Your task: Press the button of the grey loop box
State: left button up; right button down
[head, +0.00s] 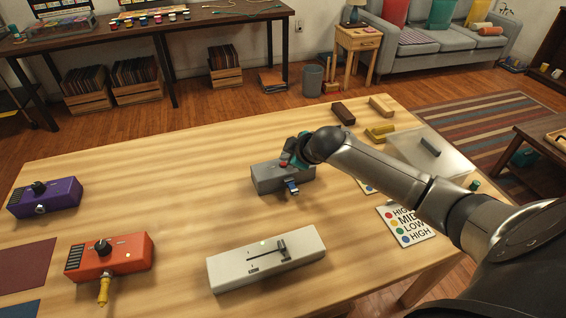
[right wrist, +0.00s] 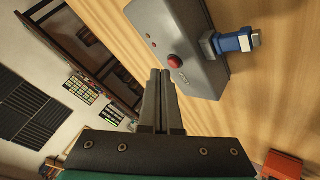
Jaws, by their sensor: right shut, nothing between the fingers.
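The grey loop box (head: 266,180) stands on the wooden table near the middle. A blue plug (head: 292,187) sticks out of its near side. In the right wrist view the grey box (right wrist: 185,25) shows a red button (right wrist: 174,61) on its face, and the blue plug (right wrist: 236,42) beyond. My right gripper (right wrist: 160,73) is shut and empty, its tips close beside the red button. I cannot tell whether they touch it. In the head view my right gripper (head: 290,162) is over the box's far right part and hides some of it. My left gripper is not in view.
A white slider box (head: 228,271) stands in front, an orange box (head: 130,256) with a yellow plug and a purple box (head: 60,198) to the left. The table's left-middle is free.

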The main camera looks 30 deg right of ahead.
jog(key=shift+f, duration=0.15)
jog(key=shift+f, duration=0.35)
dwell(0.6)
jog(key=shift+r+p, duration=0.5)
jog(key=shift+p, duration=0.55)
